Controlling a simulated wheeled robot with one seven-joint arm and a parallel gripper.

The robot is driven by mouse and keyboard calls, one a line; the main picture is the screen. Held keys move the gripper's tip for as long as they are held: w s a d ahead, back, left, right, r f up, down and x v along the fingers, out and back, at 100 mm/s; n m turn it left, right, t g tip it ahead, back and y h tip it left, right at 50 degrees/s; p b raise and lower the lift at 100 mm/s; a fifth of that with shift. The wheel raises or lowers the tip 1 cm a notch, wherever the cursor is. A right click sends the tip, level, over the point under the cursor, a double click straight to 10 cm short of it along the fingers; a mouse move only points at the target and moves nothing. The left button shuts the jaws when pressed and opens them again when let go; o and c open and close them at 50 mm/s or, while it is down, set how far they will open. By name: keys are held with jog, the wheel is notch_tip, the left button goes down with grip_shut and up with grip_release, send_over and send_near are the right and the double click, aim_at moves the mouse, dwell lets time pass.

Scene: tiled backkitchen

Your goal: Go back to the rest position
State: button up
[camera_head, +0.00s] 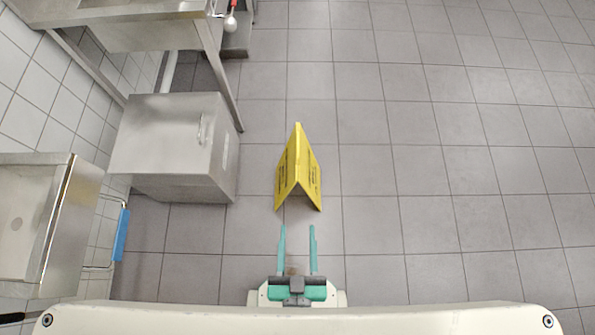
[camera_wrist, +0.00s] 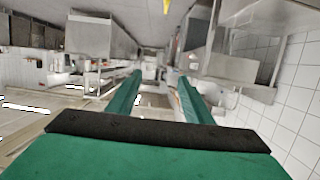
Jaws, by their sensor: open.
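My gripper (camera_head: 297,228) shows in the head view just beyond the front edge of my body, with its two green fingers parallel and pointing up the picture. The fingers are apart and nothing is between them. In the wrist view the gripper (camera_wrist: 160,80) is also open and empty, with the kitchen seen past the fingertips. A yellow folded floor sign (camera_head: 298,172) stands on the floor tiles above the fingertips in the head view. I cannot tell the height of the gripper over the floor.
A steel box (camera_head: 165,140) stands on the left, below a steel table (camera_head: 130,30). A steel unit with a blue handle (camera_head: 121,235) is at the lower left, by the tiled wall. The grey tiled floor (camera_head: 450,170) on the right is clear.

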jog(key=shift+s+r, duration=0.25)
jog(key=shift+r, duration=0.35)
jog(key=shift+s+r, duration=0.2)
jog(key=shift+r, duration=0.4)
